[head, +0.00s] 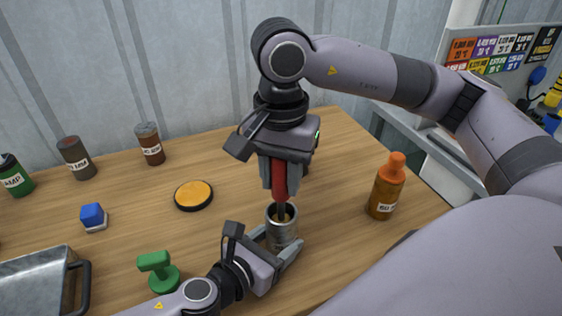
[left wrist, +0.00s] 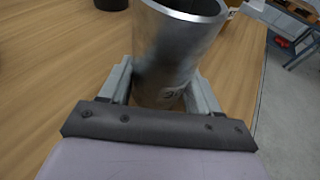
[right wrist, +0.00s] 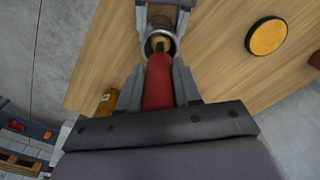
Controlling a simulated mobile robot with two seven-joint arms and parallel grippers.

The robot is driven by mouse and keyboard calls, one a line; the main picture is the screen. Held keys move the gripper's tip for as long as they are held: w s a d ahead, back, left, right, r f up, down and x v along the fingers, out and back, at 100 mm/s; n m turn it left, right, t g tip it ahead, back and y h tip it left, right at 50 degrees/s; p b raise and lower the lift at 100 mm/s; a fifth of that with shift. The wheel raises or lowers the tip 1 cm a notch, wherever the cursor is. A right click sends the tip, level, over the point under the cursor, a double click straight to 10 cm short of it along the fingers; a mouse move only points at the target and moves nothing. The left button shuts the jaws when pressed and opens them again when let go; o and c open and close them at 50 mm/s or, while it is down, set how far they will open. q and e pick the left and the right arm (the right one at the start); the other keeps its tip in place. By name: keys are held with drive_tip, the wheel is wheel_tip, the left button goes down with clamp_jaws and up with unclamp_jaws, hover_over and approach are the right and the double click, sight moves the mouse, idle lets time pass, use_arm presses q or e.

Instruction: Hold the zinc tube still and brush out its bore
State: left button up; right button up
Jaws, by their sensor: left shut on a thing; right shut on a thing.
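The zinc tube (head: 282,228) stands upright on the wooden table, its open mouth facing up. My left gripper (head: 276,243) is shut around its lower part from the front. In the left wrist view the tube (left wrist: 172,50) sits between the two fingers (left wrist: 160,92). My right gripper (head: 279,178) points down above the tube, shut on the red handle of the brush (head: 280,180). In the right wrist view the red handle (right wrist: 158,82) leads to a tan brush end at the tube's mouth (right wrist: 160,44). How deep the brush reaches is hidden.
An orange-brown bottle (head: 387,187) stands right of the tube. Several labelled cans (head: 149,143) stand along the back.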

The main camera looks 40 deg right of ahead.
drive_tip(key=shift+f, duration=0.3)
drive_tip(key=shift+r, duration=2.5)
drive_tip(key=shift+f, duration=0.15)
drive_tip(key=shift+f, duration=2.35)
drive_tip(key=shift+r, duration=2.5)
drive_tip(key=shift+f, duration=0.15)
